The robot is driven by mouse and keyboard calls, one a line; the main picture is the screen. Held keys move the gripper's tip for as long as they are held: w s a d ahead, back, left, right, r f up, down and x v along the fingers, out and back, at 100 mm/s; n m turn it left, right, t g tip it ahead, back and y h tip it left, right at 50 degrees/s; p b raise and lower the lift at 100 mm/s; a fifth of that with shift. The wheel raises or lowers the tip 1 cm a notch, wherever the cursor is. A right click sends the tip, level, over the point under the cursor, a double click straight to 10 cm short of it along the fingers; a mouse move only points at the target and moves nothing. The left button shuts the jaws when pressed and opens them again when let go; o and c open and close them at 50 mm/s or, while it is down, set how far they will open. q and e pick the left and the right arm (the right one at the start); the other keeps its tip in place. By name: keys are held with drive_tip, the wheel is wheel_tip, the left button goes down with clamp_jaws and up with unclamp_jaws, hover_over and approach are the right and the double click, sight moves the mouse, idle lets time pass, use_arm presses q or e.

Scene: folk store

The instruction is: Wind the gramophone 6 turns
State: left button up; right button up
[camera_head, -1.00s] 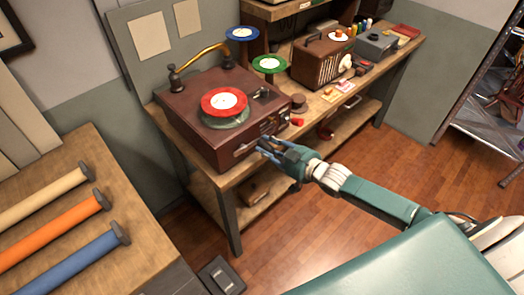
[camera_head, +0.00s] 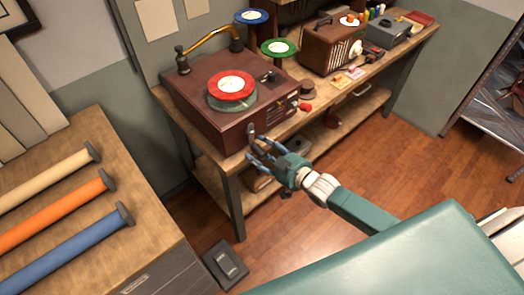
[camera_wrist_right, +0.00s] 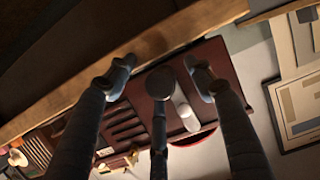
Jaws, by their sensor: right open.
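The gramophone (camera_head: 205,122) is a dark reddish-brown box on the wooden bench, with a red-labelled record (camera_head: 231,86) on its turntable and a brass arm behind. It also shows upside down in the right wrist view (camera_wrist_right: 150,95). My right gripper (camera_head: 256,150) is open and empty just in front of its front face. In the right wrist view its spread fingers (camera_wrist_right: 158,78) point at that face, with a pale metal crank-like piece (camera_wrist_right: 184,110) between the middle and right fingers. I cannot tell whether a finger touches it. My left gripper is out of view.
Green (camera_head: 278,47) and blue (camera_head: 251,16) record stands are behind the gramophone. A brown radio (camera_head: 330,48) stands farther right on the bench. A counter with coloured rolls (camera_head: 60,210) is at left. A dark pedal-like box (camera_head: 225,265) lies on the floor.

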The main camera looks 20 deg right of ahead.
drive_tip(key=shift+r, duration=0.1)
drive_tip(key=shift+s+d+r+p, duration=0.2)
drive_tip(key=shift+s+p, duration=0.35)
drive_tip(key=shift+p, duration=0.05)
drive_tip(key=shift+p+v, duration=1.2)
drive_tip(key=shift+v, duration=0.55)
drive_tip(key=p+v, duration=0.2)
drive_tip(key=v, duration=0.2)
drive_tip(key=shift+s+p, duration=0.1)
drive_tip(key=shift+p, duration=0.25)
